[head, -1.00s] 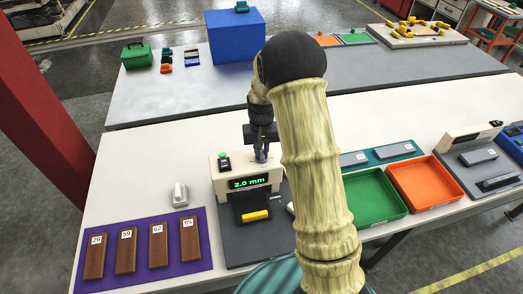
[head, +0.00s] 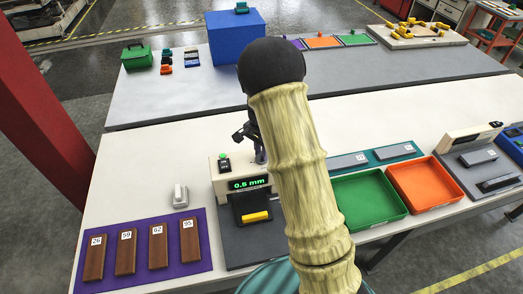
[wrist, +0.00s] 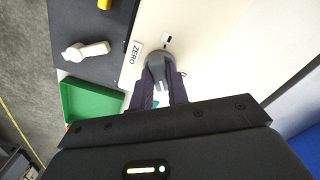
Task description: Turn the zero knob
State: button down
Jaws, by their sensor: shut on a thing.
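The zero knob (wrist: 157,66) is grey and sits on the white housing beside a "ZERO" label in the wrist view. My gripper (wrist: 158,82) has a dark finger on each side of the knob and is shut on it. In the head view my gripper (head: 259,155) is at the top right of the white press housing (head: 219,187), partly hidden by my arm. The green display (head: 250,184) on the housing reads 0.5 mm.
A green button (head: 223,156) is left on the housing, and a yellow bar (head: 255,216) lies in front. A purple mat (head: 146,271) with several numbered brown blocks is at left. Green (head: 398,219) and orange (head: 456,201) trays are at right.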

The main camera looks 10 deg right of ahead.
jog(key=shift+w+r+m, duration=0.1)
jog(key=shift+m, duration=0.4)
jog(key=c, duration=1.4)
grip_release()
jog(key=shift+o, duration=0.2)
notch_tip(320, 180, up, 17)
jog(key=b, duration=0.3)
jog(key=shift+r, duration=0.2)
jog(key=shift+d+f, duration=0.1)
